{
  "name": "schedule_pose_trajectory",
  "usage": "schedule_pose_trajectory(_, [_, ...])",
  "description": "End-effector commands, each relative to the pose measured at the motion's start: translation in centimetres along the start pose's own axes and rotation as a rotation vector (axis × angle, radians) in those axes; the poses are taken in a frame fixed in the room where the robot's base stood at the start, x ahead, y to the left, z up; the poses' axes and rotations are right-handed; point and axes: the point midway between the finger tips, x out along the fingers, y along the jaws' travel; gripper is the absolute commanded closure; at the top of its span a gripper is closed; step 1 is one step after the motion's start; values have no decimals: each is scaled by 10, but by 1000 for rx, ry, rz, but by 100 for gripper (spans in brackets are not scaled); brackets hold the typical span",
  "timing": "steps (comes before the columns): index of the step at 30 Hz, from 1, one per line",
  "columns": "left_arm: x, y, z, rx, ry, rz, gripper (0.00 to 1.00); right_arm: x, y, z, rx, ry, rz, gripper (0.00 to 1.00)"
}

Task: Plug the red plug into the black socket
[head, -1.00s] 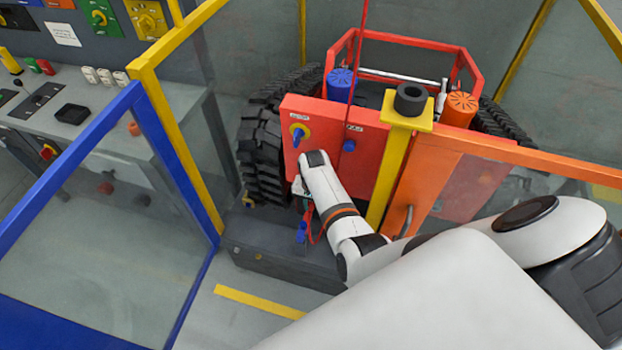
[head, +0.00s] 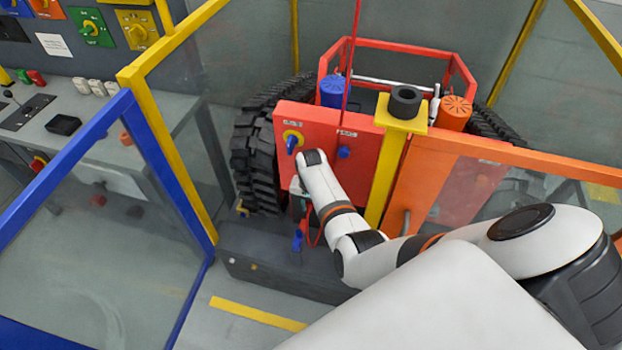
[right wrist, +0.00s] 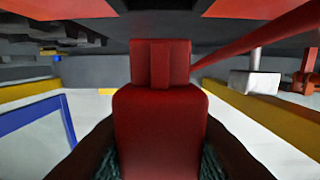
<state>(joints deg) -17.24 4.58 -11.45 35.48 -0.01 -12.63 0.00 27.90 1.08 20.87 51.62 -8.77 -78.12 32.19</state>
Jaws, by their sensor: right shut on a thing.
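The red plug (right wrist: 160,130) fills the middle of the right wrist view, its narrower stepped end pointing away from the camera. My right gripper (right wrist: 160,165) is shut on it, with dark fingers at both sides. In the head view my right gripper (head: 299,188) is low in front of the carrier's red panel, partly hidden by my own forearm, and the plug cannot be made out there. A dark surface lies beyond the plug's tip; I cannot tell whether they touch. I cannot pick out the black socket for certain. My left gripper is not in view.
The red tracked carrier (head: 360,135) stands ahead with black tracks. A yellow post (head: 386,175) with a black ring (head: 405,99) and an orange barrier (head: 500,148) stand close right of my forearm. A blue-framed clear panel (head: 160,160) is at left. A red cable (right wrist: 245,45) runs right.

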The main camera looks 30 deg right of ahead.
Motion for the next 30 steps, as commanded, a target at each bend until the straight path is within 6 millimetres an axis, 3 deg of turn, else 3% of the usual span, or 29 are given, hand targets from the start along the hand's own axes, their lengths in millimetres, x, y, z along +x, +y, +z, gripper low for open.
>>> schedule_pose_trajectory(30, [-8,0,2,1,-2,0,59,-1,0,0,0,-1,0,94])
